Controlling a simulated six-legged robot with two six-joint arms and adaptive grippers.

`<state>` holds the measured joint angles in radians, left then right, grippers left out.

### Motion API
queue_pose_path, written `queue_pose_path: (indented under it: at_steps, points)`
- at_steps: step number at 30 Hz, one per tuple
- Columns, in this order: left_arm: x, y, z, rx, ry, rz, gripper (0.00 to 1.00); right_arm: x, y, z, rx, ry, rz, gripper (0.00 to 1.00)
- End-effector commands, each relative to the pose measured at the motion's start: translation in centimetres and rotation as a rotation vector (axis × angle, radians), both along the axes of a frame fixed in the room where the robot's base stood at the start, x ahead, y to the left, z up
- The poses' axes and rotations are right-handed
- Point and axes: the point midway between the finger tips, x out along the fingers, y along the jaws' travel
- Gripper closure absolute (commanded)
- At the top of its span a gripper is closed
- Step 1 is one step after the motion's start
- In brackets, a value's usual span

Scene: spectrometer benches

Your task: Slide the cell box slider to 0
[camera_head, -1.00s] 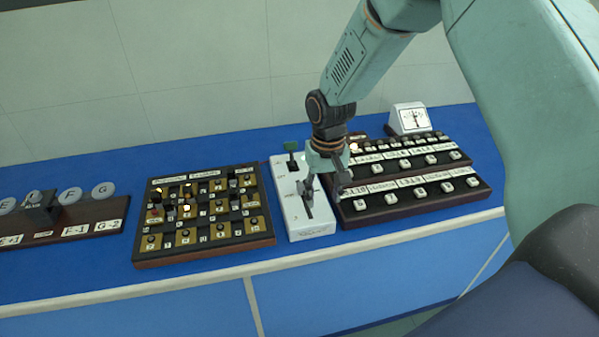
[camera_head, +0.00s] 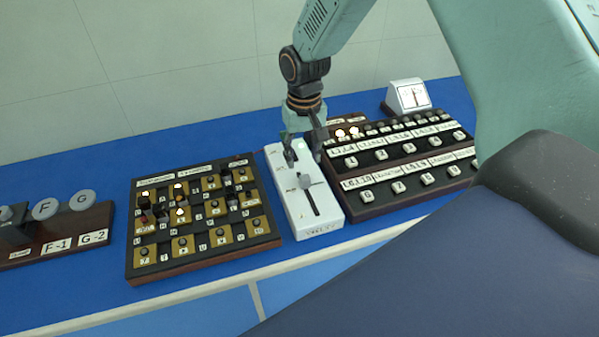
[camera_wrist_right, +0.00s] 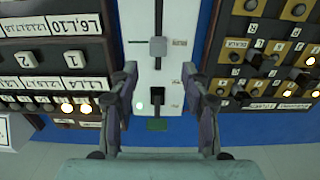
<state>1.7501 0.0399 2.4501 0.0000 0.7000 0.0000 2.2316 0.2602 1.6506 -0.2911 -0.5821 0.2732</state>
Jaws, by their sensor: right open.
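The cell box (camera_head: 322,224) is a narrow white box between two dark panels, with a dark lengthwise slot. A grey slider knob (camera_head: 304,181) sits partway along the slot; it also shows in the right wrist view (camera_wrist_right: 158,46). A dark lever with a green end (camera_wrist_right: 157,124) stands at the box's far end; the gripper largely hides it in the head view. My right gripper (camera_head: 303,155) is open over the far part of the box, beyond the knob. In the wrist view its fingers (camera_wrist_right: 159,72) are apart on either side, holding nothing. My left gripper is not in view.
A dark panel with brass squares and plugs (camera_head: 203,264) stands left of the box. A stepped button panel (camera_head: 378,204) stands close on the right, with a white meter (camera_head: 407,96) behind. Blue bench top (camera_head: 92,182) is bare behind the left panels.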

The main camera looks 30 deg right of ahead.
Motion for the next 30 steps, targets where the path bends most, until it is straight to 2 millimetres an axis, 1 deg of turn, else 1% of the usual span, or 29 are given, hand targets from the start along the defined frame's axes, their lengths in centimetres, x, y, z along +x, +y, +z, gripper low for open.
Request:
queue_pose_path:
  at_steps: [3,9,15,19,26,27,30]
  points:
    - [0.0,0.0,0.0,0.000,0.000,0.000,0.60,-0.4,0.0,-1.4,0.000,0.006,-0.001,0.53]
    - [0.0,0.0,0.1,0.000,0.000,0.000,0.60,-0.6,0.1,-4.6,0.000,0.006,-0.001,0.53]
    - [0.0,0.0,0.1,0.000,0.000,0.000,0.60,-0.5,0.1,-6.9,0.000,0.003,0.000,0.53]
    - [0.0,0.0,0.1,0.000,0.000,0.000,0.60,-0.4,0.2,-7.5,0.000,0.001,0.001,0.53]
    - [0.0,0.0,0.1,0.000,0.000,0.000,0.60,-0.2,0.2,-7.6,0.000,0.001,0.000,0.53]
    - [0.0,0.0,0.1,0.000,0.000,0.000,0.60,-0.2,0.2,-7.6,0.000,0.001,0.000,0.54]
    - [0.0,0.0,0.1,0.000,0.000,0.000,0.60,-0.1,0.1,-7.6,0.000,0.002,0.000,0.62]
